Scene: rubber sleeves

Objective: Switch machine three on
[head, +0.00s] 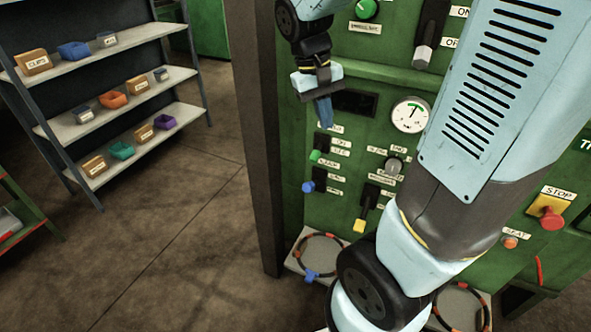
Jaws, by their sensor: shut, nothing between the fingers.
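A green machine (345,262) with a control panel fills the middle and right of the head view. A sign cut off at the right edge starts with "TH" (586,145). A large lever with a grey handle (422,56) sits low in its slot, beside the "OFF" end of its labels. Smaller levers have green (315,155), blue (308,187) and yellow (359,226) tips. A red stop button (551,219) stands on a yellow plate. My gripper (324,118) is shut and empty, pointing down in front of the panel, above the green-tipped lever; I cannot tell whether it touches anything.
A gauge (410,115), a grey knob (393,165), a green knob (367,9) and an orange button (510,242) are also on the panel. My arm hides part of it. Rings lie on a low ledge (293,264). A shelf with small bins (118,47) stands left; floor between is clear.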

